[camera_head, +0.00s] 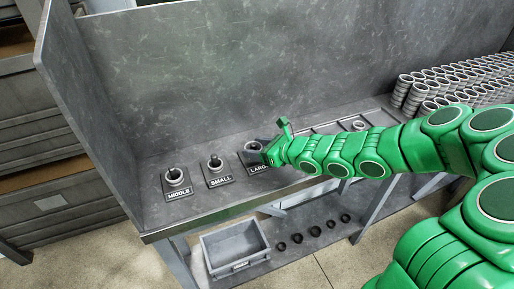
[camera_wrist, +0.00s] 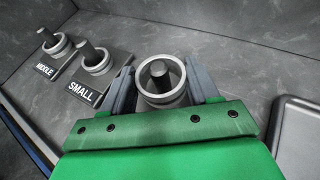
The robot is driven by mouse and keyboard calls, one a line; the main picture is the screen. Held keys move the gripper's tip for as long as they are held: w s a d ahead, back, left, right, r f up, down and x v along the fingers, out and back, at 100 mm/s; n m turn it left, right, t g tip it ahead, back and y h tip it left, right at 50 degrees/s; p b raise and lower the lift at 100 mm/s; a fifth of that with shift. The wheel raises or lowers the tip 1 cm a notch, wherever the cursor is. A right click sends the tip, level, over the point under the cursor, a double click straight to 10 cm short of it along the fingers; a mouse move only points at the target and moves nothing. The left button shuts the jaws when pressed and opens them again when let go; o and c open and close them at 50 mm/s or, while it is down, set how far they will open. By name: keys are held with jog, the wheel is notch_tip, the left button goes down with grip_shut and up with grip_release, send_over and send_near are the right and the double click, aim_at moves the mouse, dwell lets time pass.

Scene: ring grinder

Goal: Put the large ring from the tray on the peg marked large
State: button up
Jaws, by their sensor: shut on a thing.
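My gripper (camera_wrist: 162,86) is shut on the large ring (camera_wrist: 163,100), with one grey finger on each side of it. The ring is around the dark peg (camera_wrist: 160,73), whose top stands up through the middle. In the head view the peg plate (camera_head: 258,169) is marked LARGE, and my gripper (camera_head: 270,150) is at it, partly hiding the peg and ring. How far down the ring sits is hard to tell. The tray (camera_wrist: 298,140) is to the right in the wrist view; in the head view a ring (camera_head: 358,125) lies there.
The small peg (camera_wrist: 93,54) and the middle peg (camera_wrist: 53,41) stand to the left, each with a ring around it. A grey wall (camera_head: 200,70) rises behind the bench. Stacked rings (camera_head: 445,85) stand at the right. A grey bin (camera_head: 236,247) is on the lower shelf.

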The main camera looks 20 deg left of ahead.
jog(key=shift+f, duration=0.55)
dwell(0.6)
jog(key=o, duration=0.9)
jog(key=shift+v, duration=5.45)
jog(key=shift+r, duration=0.1)
